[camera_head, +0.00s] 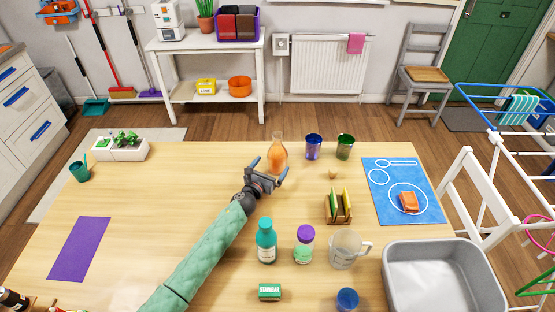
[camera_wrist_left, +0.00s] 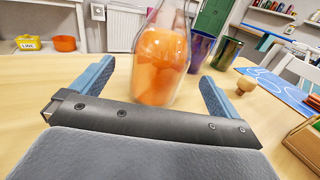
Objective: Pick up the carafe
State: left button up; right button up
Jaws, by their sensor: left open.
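The carafe (camera_head: 277,155) is a clear glass bottle with orange contents. It stands upright near the far edge of the wooden table. My left gripper (camera_head: 267,170) is just in front of it, with the jaws open. In the left wrist view the carafe (camera_wrist_left: 160,60) stands straight ahead, between the lines of the two blue fingers (camera_wrist_left: 150,85). I cannot tell whether the fingers touch the glass. The carafe's base is partly hidden by the gripper. My right gripper is not in view.
A purple cup (camera_head: 314,147) and a green cup (camera_head: 345,147) stand right of the carafe. A wooden knob (camera_head: 333,174) and a sponge rack (camera_head: 338,207) are nearer. A teal bottle (camera_head: 266,241) stands beside my left forearm.

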aim_at(275, 140)
pick_arm(q)
jog(key=shift+x, duration=3)
jog(key=shift+r, duration=0.25)
jog(key=c, duration=1.7)
jog(key=shift+w+r, duration=0.1)
jog(key=shift+r, duration=0.05)
jog(key=shift+r, duration=4.75)
